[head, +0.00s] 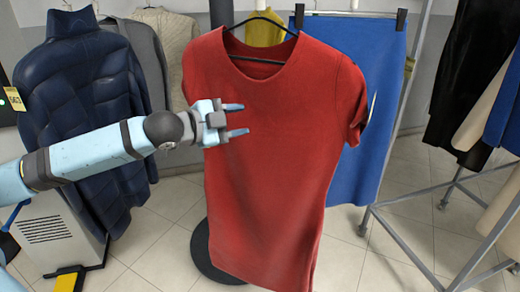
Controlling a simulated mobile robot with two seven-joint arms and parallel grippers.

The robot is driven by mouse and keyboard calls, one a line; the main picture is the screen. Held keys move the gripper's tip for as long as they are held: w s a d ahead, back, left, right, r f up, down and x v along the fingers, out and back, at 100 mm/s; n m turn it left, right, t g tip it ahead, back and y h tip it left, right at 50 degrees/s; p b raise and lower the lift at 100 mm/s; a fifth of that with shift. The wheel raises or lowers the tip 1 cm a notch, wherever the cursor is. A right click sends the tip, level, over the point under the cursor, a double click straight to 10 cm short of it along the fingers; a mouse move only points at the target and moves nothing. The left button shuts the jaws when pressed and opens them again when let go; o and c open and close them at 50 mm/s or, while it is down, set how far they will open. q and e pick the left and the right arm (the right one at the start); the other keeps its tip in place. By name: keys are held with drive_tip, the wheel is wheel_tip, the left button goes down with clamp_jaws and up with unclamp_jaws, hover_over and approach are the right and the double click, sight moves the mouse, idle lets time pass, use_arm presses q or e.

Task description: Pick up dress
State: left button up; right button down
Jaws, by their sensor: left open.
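A red short-sleeved dress (275,150) hangs on a black hanger (262,22) in the middle of the head view. My left gripper (236,119) is in front of the dress at its left side, at chest height. Its two fingers are apart and point right, with nothing between them. I cannot tell whether the fingers touch the fabric. My right gripper is not in view.
A dark blue puffer jacket (80,95) hangs at the left, above a grey machine (50,232). A blue skirt (375,90) hangs behind the dress. A metal rack (400,110) with more garments stands at the right. Tiled floor (160,250) shows below.

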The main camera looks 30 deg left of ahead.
use_arm(q)
drive_tip(key=s+a+r+m+t+y+b, duration=0.1)
drive_tip(key=s+a+r+m, duration=0.2)
drive_tip(key=r, duration=0.9)
drive_tip(key=s+r+m+t+y+b, duration=0.15)
drive_tip(key=s+r, duration=0.35)
drive_tip(key=r, duration=0.7)
drive_tip(key=p+x, duration=1.3)
drive_tip(key=p, duration=0.7)
drive_tip(key=shift+d+r+m+h, duration=0.15)
drive_tip(key=shift+d+m+h, duration=0.2)
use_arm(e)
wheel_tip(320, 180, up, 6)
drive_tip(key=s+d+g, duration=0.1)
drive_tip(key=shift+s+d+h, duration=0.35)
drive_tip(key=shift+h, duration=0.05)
